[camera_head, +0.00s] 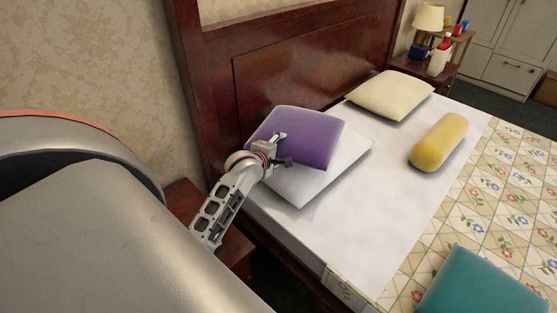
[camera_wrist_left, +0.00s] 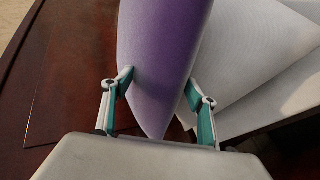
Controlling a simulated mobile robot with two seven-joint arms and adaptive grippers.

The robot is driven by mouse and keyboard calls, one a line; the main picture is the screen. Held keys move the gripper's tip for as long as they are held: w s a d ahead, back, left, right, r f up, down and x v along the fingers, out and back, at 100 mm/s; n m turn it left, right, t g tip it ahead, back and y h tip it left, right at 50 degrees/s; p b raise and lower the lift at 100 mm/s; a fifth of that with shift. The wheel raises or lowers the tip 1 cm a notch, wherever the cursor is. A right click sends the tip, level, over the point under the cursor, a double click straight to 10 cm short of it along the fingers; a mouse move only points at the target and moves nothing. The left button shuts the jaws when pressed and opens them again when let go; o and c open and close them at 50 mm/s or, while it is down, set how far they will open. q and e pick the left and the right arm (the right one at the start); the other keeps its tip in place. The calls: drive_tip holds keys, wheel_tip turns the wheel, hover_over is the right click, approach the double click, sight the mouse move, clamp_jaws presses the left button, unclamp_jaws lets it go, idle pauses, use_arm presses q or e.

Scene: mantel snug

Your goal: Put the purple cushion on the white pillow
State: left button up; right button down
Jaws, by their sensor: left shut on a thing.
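The purple cushion (camera_head: 309,137) is over the white pillow (camera_head: 312,182) near the headboard in the head view. It covers the pillow's far part, and I cannot tell whether they touch. My left gripper (camera_head: 280,149) is shut on the near left edge of the cushion. In the left wrist view, the two fingers of the left gripper (camera_wrist_left: 155,88) pinch the purple cushion (camera_wrist_left: 165,55) from both sides. The white pillow (camera_wrist_left: 258,50) shows to the right there. My right gripper is in neither view.
A cream pillow (camera_head: 391,95) and a yellow bolster (camera_head: 438,142) lie farther right on the bed. A teal cushion (camera_head: 482,285) lies at lower right. The wooden headboard (camera_head: 290,62) stands behind. The white sheet (camera_head: 345,225) is clear in front.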

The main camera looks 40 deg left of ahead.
sight(279, 158)
use_arm(q)
wheel_tip(279, 158, down, 4)
drive_tip(key=shift+b, duration=0.45)
drive_tip(key=o, duration=1.3)
drive_tip(key=shift+c, duration=0.2)
